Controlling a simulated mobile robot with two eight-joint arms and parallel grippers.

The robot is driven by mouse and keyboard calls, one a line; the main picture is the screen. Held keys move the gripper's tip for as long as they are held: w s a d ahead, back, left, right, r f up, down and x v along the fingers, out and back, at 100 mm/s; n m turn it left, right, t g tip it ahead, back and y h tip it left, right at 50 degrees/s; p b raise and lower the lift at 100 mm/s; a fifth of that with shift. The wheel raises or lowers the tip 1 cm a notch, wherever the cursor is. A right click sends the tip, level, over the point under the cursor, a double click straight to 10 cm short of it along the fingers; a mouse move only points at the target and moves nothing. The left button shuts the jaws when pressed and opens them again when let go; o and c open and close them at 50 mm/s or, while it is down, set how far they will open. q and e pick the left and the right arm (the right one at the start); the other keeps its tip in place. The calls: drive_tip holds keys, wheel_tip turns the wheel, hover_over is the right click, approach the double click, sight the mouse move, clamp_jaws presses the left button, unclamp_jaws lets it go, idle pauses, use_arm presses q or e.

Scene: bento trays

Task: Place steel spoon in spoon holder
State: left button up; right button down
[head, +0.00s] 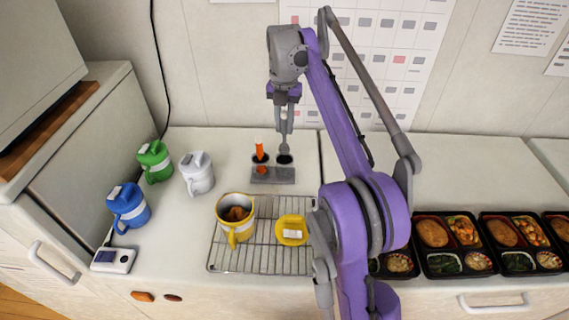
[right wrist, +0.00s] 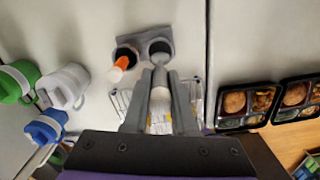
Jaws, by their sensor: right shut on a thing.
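The steel spoon (head: 284,146) hangs upright, bowl down, below my right gripper (head: 284,101). The gripper is shut on its handle, and the spoon also shows between the fingers in the right wrist view (right wrist: 160,80). The grey spoon holder (head: 272,176) stands on the counter below, with two dark round openings. The spoon's bowl is at the right opening, and I cannot tell whether its tip is inside. An orange-handled utensil (head: 259,148) stands in the left opening; it also shows in the right wrist view (right wrist: 122,63). My left gripper is not in view.
A wire rack (head: 215,262) holds a yellow-white mug (head: 236,222) and a yellow lid (head: 292,230). Green (head: 155,161), white (head: 197,174) and blue (head: 128,206) mugs stand left. Bento trays (head: 449,262) line the right front. The wall is close behind the holder.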

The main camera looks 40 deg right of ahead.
sight(284, 112)
wheel_tip(284, 112, down, 8)
drive_tip(key=shift+f+b, duration=0.1)
drive_tip(key=shift+b, duration=0.4)
drive_tip(key=c, duration=0.7)
unclamp_jaws()
drive_tip(key=shift+f, duration=0.15)
wheel_tip(284, 112, up, 12)
drive_tip(key=shift+r+p, duration=0.15)
drive_tip(key=shift+p, duration=0.95)
drive_tip(key=shift+s, duration=0.1)
